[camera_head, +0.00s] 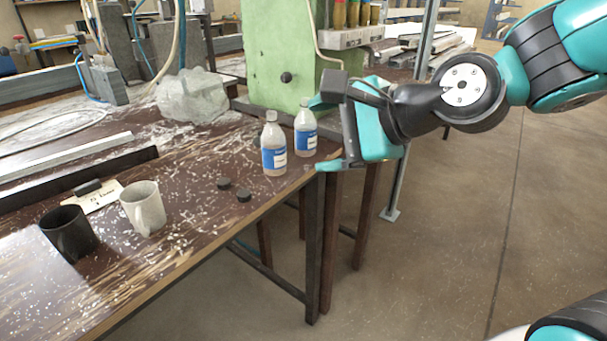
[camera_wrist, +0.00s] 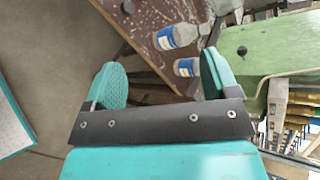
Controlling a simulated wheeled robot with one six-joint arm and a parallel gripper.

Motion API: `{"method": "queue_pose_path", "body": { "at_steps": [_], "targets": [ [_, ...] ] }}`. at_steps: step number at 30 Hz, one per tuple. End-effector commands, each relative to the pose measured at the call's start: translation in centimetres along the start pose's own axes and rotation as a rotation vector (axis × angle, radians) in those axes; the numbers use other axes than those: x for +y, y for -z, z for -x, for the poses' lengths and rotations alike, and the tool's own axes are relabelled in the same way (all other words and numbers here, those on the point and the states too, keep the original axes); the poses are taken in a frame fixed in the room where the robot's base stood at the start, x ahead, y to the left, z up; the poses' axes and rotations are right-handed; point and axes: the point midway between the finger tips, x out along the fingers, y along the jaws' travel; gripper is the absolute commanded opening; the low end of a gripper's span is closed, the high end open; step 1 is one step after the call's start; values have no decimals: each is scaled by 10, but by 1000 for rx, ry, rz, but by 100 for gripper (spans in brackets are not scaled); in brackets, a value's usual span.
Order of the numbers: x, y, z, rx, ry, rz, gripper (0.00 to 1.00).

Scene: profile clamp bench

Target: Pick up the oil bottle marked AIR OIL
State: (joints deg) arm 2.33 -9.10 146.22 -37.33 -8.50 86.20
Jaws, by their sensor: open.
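Two clear bottles with white caps and blue-and-white labels stand upright at the bench's right edge. The front bottle (camera_head: 273,150) is left of the rear bottle (camera_head: 305,132). The label writing is too small to read, so I cannot tell which is marked AIR OIL. My gripper (camera_head: 324,135) is open and empty, just right of the rear bottle, its fingers pointing toward the bottles. In the wrist view both bottles, one farther (camera_wrist: 178,36) and one nearer (camera_wrist: 187,67), show beyond the open fingers (camera_wrist: 161,65); neither is gripped.
A green machine column (camera_head: 277,65) stands right behind the bottles. A white mug (camera_head: 143,208), a black mug (camera_head: 68,233), small black caps (camera_head: 243,196) and a card (camera_head: 95,198) lie to the left on the bench (camera_head: 190,250). The floor right of the bench is clear.

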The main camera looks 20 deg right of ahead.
Motion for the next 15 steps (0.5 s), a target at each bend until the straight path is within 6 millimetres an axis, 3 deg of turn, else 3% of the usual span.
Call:
{"method": "queue_pose_path", "body": {
  "at_steps": [1, 6, 10, 15],
  "targets": [
    [21, 28, -21, 10, 78, -152, 81],
    [26, 82, -41, -32, 347, -649, 81],
    [27, 114, -44, -107, 508, -929, 81],
    [25, 136, -41, -190, 622, -1126, 81]
  ]
}}
